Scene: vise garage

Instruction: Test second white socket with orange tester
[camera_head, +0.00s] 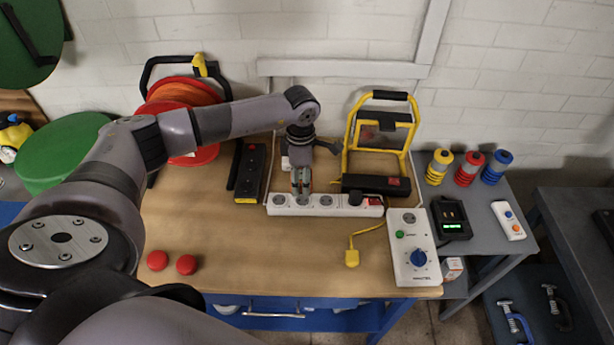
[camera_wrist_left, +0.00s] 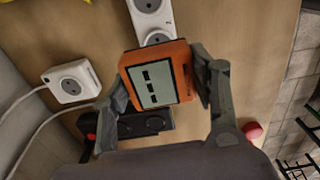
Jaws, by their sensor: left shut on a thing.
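A white power strip (camera_head: 340,210) with a row of round sockets lies on the wooden workbench. Its end and two sockets show in the wrist view (camera_wrist_left: 147,17). My left gripper (camera_head: 301,178) is shut on the orange tester (camera_wrist_left: 180,68), one finger on each side. The tester's pale screen (camera_wrist_left: 151,86) shows dark bars. In the head view the tester is over the strip's left part, near the second socket from the left. It partly covers a socket in the wrist view. Contact with the socket is hidden. My right gripper is not in view.
A black power strip (camera_head: 251,172) lies left, near a red cable reel (camera_head: 182,112). A yellow work lamp (camera_head: 383,142) stands behind the strip. A white box with a blue knob (camera_head: 412,246) is at right. Two red buttons (camera_head: 186,264) lie at front left.

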